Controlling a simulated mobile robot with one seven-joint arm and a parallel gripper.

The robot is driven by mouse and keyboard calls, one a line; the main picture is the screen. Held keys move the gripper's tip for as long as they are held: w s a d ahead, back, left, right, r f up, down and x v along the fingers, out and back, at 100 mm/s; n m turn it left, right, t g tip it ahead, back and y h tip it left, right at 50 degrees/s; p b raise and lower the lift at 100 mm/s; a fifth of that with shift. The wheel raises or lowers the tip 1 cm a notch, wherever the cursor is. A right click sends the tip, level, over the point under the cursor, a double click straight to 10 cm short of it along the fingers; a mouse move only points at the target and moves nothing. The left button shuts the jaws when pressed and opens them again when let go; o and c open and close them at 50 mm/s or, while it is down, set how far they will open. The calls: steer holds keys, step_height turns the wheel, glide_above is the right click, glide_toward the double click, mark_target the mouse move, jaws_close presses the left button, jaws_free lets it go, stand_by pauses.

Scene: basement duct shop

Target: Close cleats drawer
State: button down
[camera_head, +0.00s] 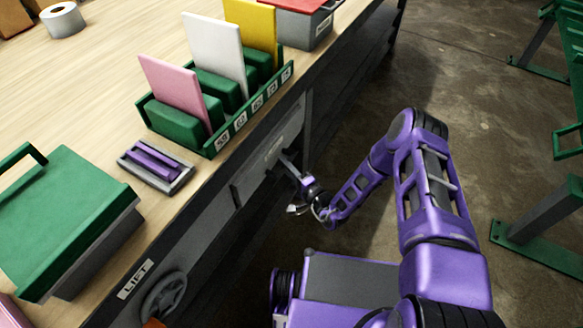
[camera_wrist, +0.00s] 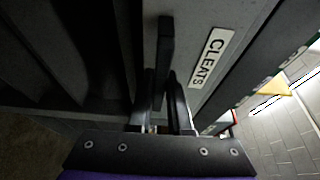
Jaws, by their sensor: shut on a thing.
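The cleats drawer (camera_head: 262,158) is a grey front under the workbench's edge, below the green rack. In the wrist view its grey face (camera_wrist: 222,22) carries a white CLEATS label (camera_wrist: 212,57). A dark bar handle (camera_wrist: 165,45) stands out from that face. My gripper (camera_head: 296,172) is at the drawer front in the head view. In the wrist view my gripper (camera_wrist: 163,100) has one finger on each side of the handle and is shut on it. How far the drawer stands out from the bench is hard to tell.
The workbench (camera_head: 100,75) holds a green rack (camera_head: 222,143) with pink, white and yellow cards, a green-lidded box (camera_head: 65,215) and a small tray (camera_head: 180,180). A handwheel (camera_head: 163,297) sits below a LIFT label. Green stands (camera_head: 540,225) are at right; floor between is clear.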

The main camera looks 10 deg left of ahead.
steer(key=shift+w+a+r, duration=0.1)
steer(key=shift+w+a, duration=0.1)
steer(key=shift+a, duration=0.35)
steer(key=c, duration=0.8)
jaws_free()
steer(key=shift+a, duration=0.1)
steer(key=shift+c, duration=0.2)
steer(key=p+v, duration=0.1)
steer(key=v, duration=1.6)
steer(key=shift+s+p, duration=0.2)
steer(key=shift+p, duration=0.15)
